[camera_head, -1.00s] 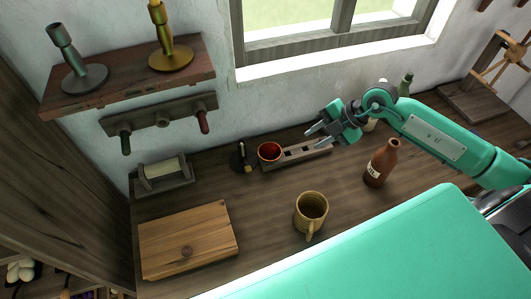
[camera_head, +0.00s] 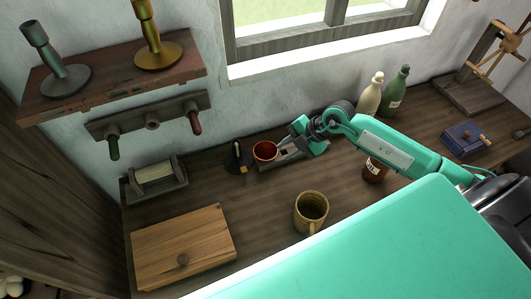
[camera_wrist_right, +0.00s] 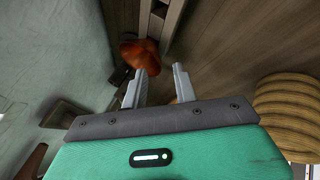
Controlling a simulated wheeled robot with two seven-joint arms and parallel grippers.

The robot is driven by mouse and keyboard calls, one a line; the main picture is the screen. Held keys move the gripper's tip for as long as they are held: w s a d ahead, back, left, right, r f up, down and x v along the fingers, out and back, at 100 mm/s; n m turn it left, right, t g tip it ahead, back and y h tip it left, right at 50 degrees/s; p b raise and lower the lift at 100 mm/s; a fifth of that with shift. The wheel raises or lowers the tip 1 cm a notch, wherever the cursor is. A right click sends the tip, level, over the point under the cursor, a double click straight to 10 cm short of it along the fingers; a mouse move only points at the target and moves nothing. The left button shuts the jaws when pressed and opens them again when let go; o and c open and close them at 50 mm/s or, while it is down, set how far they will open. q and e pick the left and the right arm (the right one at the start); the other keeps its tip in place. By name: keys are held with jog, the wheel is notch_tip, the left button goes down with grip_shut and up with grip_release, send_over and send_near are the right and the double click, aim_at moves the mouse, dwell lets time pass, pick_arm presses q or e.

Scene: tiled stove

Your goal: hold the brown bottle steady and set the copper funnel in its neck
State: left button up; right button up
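The copper funnel (camera_head: 265,150) sits mouth up at the left end of a wooden rack (camera_head: 268,167). My right gripper (camera_head: 284,152) is low over the rack, just right of the funnel, open and empty. In the right wrist view the funnel (camera_wrist_right: 140,55) is beyond the fingertips of the gripper (camera_wrist_right: 162,74), nearer the left finger; I cannot tell whether they touch. The brown bottle (camera_head: 374,172) stands upright on the workbench; my right arm crosses in front and hides its neck. My left gripper is not in view.
A ribbed mug (camera_head: 311,208) stands in front of the rack, and a wooden board (camera_head: 184,246) lies at front left. A small dark stand (camera_head: 237,158) is left of the funnel. Cream (camera_head: 368,95) and green (camera_head: 396,90) bottles stand behind my right arm.

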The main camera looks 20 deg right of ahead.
aim_at(265, 150)
jog(key=x, duration=0.1)
jog(key=p+x, duration=0.1)
jog(key=x, duration=0.1)
jog(key=p+x, duration=0.1)
jog(key=shift+w+a+r, duration=0.1)
jog(key=shift+w+a, duration=0.1)
jog(key=shift+a, duration=0.2)
jog(key=shift+w+a+f, duration=0.1)
jog(key=shift+a+f, duration=0.1)
jog(key=shift+f, duration=0.2)
grip_shut()
